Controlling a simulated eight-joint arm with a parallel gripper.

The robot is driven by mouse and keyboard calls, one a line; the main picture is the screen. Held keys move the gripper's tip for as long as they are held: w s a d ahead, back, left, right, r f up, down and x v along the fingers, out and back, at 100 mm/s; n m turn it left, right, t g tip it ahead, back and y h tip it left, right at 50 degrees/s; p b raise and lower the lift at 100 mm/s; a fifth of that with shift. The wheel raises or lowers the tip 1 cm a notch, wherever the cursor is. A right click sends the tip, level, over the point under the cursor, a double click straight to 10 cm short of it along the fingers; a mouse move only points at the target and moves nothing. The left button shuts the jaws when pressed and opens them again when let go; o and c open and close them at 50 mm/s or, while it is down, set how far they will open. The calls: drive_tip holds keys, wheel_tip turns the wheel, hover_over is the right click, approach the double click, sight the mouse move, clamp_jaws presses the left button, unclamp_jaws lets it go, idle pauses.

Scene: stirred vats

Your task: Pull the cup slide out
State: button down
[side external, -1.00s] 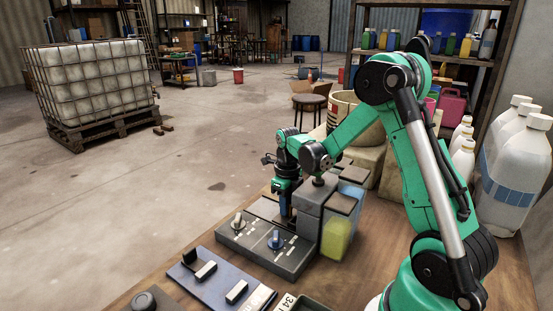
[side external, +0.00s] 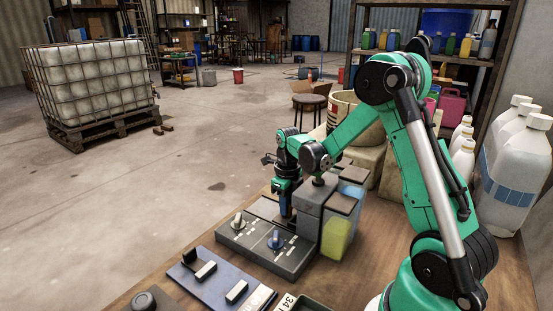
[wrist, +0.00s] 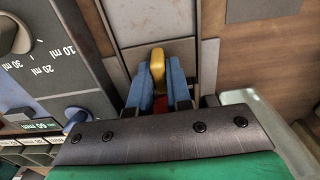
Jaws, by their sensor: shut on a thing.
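My gripper (wrist: 160,84) shows in the wrist view with its blue fingers on either side of a yellow handle (wrist: 157,64), shut on it. The handle stands at the near end of a light grey plate (wrist: 153,22), which appears to be the cup slide. A small red patch shows between the fingers, below the handle. In the side view my gripper (side external: 285,210) points down beside the grey dispenser block (side external: 310,212), behind the dial panel (side external: 265,246). The handle is hidden there, and no cup can be made out.
The dispenser has a yellow tank (side external: 336,238) and a blue tank (side external: 352,197) on its right. A dark blue board (side external: 222,284) with white blocks lies in front. Large white jugs (side external: 513,165) stand at the right. A round stool (side external: 309,103) stands beyond the bench.

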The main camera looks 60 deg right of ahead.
drive_tip(key=shift+w, duration=0.15)
drive_tip(key=w, duration=0.8)
drive_tip(key=c, duration=0.8)
unclamp_jaws()
drive_tip(key=shift+r, duration=0.1)
drive_tip(key=shift+r, duration=2.75)
